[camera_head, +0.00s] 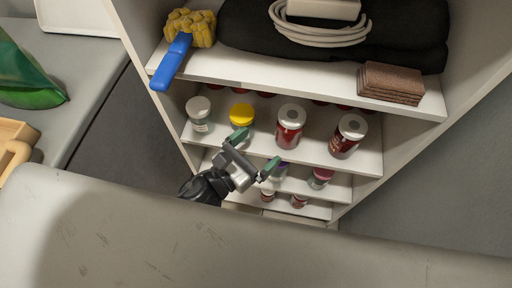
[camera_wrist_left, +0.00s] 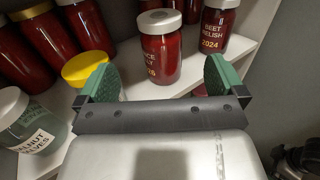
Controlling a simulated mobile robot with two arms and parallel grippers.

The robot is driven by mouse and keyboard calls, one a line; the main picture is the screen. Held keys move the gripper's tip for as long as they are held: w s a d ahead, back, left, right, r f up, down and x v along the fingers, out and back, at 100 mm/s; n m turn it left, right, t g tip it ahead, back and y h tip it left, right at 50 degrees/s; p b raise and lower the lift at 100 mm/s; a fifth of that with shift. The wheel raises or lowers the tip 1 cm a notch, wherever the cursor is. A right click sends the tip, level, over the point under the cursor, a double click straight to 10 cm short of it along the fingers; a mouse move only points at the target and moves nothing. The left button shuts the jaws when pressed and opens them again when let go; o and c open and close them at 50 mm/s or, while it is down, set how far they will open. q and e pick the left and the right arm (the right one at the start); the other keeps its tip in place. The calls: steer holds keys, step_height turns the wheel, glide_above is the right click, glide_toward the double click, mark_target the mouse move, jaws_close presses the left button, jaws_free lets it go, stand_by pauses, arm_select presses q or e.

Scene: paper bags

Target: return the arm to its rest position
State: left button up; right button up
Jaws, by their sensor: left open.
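My left gripper (camera_head: 254,154) is open and empty, with green pads on its fingertips. It is in front of the white shelf unit, below the level of the upper jar shelf as the head view shows it. In the left wrist view the open fingers (camera_wrist_left: 162,80) frame a red jar with a white lid (camera_wrist_left: 161,50); the jar stands on the shelf beyond them and I see no contact.
The shelf (camera_head: 265,142) holds a yellow-lidded jar (camera_head: 242,117), a pale jar (camera_head: 199,113) and red jars (camera_head: 290,127). A grey counter (camera_head: 85,55) is left.

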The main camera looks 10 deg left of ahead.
arm_select(q)
steer(key=shift+a, duration=0.1)
stand_by(0.5)
